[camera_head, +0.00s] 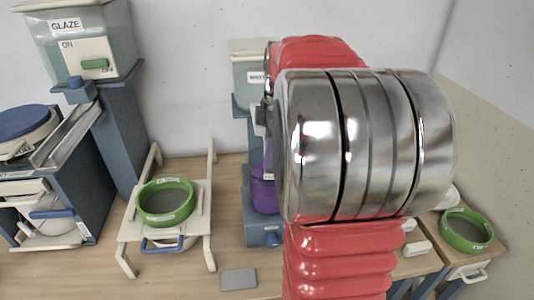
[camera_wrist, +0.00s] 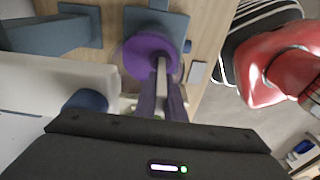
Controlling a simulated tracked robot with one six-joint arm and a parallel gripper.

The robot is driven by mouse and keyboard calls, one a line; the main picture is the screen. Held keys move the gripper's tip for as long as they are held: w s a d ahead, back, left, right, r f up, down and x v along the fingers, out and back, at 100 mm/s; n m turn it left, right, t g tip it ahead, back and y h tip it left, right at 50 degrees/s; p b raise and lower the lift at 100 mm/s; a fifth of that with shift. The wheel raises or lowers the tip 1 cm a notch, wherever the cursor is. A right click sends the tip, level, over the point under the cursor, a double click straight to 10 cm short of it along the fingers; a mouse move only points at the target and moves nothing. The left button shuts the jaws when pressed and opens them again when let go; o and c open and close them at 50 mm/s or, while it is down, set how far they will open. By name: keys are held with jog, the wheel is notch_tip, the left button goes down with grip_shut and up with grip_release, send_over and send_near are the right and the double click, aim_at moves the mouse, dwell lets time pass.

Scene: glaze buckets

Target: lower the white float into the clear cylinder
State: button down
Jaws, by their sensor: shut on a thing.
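My gripper (camera_wrist: 163,88) shows in the wrist view with its two dark fingers close together. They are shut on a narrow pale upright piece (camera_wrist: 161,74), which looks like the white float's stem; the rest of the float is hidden. A round purple thing (camera_wrist: 150,52) lies just beyond the fingertips, and I cannot tell whether they touch. In the head view the purple thing (camera_head: 264,190) stands on a blue-grey stand, partly behind my arm. I cannot make out the clear cylinder for certain in either view. My arm hides the gripper's fingers in the head view.
A glaze tank (camera_head: 80,50) stands at the back left. A green-rimmed sieve (camera_head: 165,202) rests on a pale rack, and another green-rimmed sieve (camera_head: 466,229) stands at the right. A grey slab (camera_head: 239,279) lies on the wooden bench. The bench around the slab is clear.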

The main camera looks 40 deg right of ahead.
jog(key=c, duration=1.8)
grip_release()
jog(key=shift+o, duration=0.2)
jog(key=shift+r, duration=0.1)
jog(key=r, duration=0.4)
jog(key=d+r, duration=0.1)
jog(key=r, duration=0.4)
jog(key=s+r, duration=0.1)
jog(key=r, duration=0.3)
jog(key=shift+d+r, duration=0.2)
jog(key=shift+d, duration=0.05)
jog(key=s+a+f+m+t, duration=0.1)
jog(key=s+a+f+m, duration=0.2)
jog(key=a, duration=0.6)
jog(key=s+a+f+m+t, duration=0.2)
jog(key=s+a+f+m, duration=0.1)
jog(key=a+f, duration=0.4)
jog(key=s+a+f+m+t+h, duration=0.1)
jog(key=s+a+f+m, duration=0.2)
jog(key=a, duration=0.9)
jog(key=shift+s+a+f+m+t, duration=0.3)
jog(key=shift+a+f+m+t, duration=0.1)
jog(key=shift+f+m, duration=0.65)
jog(key=shift+r, duration=0.1)
